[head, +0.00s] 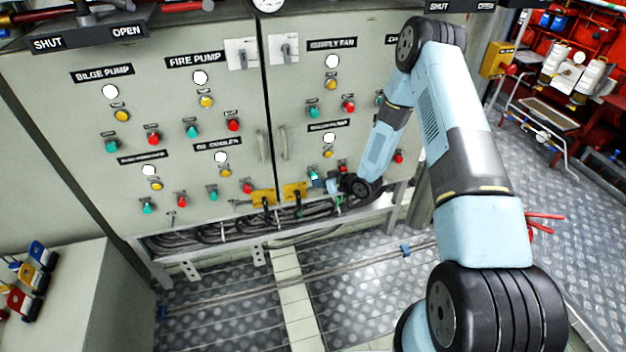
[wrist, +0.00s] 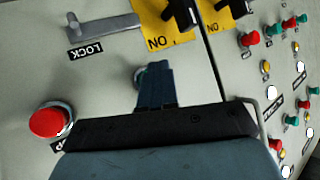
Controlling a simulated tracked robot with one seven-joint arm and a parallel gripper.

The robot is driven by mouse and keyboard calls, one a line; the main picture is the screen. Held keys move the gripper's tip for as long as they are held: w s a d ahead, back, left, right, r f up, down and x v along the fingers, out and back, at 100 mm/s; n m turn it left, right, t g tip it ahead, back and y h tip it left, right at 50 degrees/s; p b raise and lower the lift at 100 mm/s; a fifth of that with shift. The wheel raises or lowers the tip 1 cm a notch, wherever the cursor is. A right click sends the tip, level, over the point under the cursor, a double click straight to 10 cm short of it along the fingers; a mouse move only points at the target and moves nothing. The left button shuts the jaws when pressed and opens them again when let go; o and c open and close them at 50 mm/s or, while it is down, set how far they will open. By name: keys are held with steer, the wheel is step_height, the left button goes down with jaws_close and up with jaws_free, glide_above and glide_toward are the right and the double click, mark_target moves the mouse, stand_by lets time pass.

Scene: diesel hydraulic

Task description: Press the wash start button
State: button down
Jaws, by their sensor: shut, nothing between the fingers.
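A green button (head: 313,174) sits low on the right cabinet door, left of a red button (head: 343,167). They are under a yellow lamp and a black label (head: 328,126) too small to read surely. My gripper (head: 322,183) is right at the green button in the head view. In the wrist view my gripper (wrist: 157,70) is shut and empty, its fingertips over a button whose ring and greenish edge (wrist: 139,77) show at their left. The fingers hide most of that button; I cannot tell whether they touch it. The red button (wrist: 48,121) stands clear at the left.
A lock handle (wrist: 100,27) and yellow tags (wrist: 165,25) are close to my gripper in the wrist view. Cables (head: 235,234) hang below the doors. Door handles (head: 283,143) and other pump buttons are nearby. The plated floor in front is clear.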

steer(key=shift+s+d, duration=0.2)
steer(key=shift+s, duration=0.4)
steer(key=shift+s+d, duration=0.25)
steer(key=shift+s, duration=0.55)
steer(key=shift+s+d, duration=0.2)
steer(key=shift+s, duration=0.6)
steer(key=shift+s+d, duration=0.25)
steer(key=shift+s, duration=0.55)
